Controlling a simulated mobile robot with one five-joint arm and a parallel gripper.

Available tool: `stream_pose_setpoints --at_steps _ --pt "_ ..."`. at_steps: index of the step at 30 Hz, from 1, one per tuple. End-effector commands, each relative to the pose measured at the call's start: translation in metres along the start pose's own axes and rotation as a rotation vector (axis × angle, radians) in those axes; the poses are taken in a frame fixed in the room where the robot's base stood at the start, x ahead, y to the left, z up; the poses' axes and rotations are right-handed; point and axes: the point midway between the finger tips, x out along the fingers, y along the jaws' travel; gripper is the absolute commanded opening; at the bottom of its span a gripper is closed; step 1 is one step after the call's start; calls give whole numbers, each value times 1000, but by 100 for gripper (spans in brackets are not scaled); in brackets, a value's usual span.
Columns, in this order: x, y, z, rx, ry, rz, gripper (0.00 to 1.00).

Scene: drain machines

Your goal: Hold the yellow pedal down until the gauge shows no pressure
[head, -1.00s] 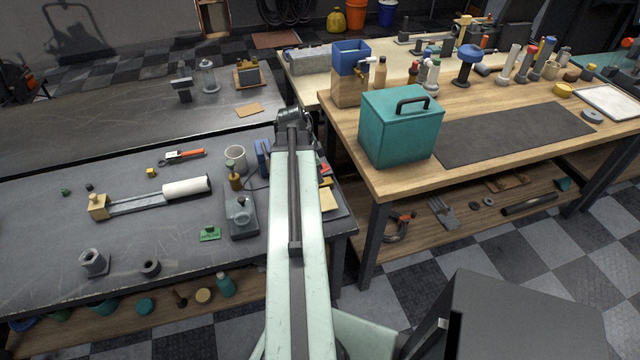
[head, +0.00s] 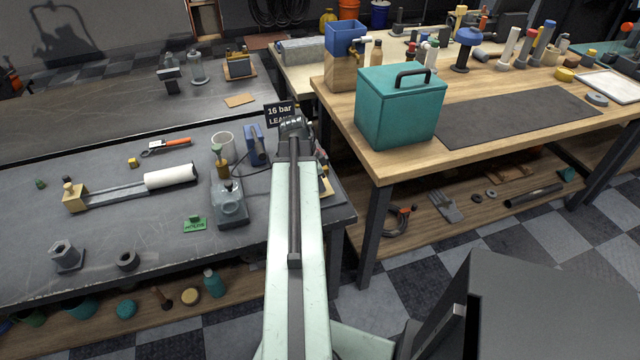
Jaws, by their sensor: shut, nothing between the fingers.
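My arm reaches forward over the grey bench, and its dark wrist (head: 293,126) covers part of the bench's right end. The fingers of my gripper are hidden behind the wrist. No yellow pedal can be made out for sure; a small yellowish piece (head: 326,187) shows just right of my arm, partly covered. No gauge dial is visible. A dark sign (head: 279,112) behind the wrist reads "16 bar" and "LEA", the rest hidden. A blue device (head: 253,145) stands just left of the wrist.
Left of my arm on the bench are a grey block with a knob (head: 229,203), a green tag (head: 195,224), a white cup (head: 223,144) and a white roller (head: 171,176). A teal box (head: 400,108) stands on the wooden table at right, close to my arm.

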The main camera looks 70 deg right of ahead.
Motion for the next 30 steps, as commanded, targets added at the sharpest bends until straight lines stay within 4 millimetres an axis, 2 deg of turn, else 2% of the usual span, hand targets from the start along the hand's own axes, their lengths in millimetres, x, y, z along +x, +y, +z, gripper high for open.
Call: stream_pose_setpoints --at_steps 2,8,10,30 --pt "2 0 1 0 0 0 0" --pt "24 8 8 0 0 0 0" --pt "17 6 5 -1 0 0 0" --pt "16 6 6 -1 0 0 0"
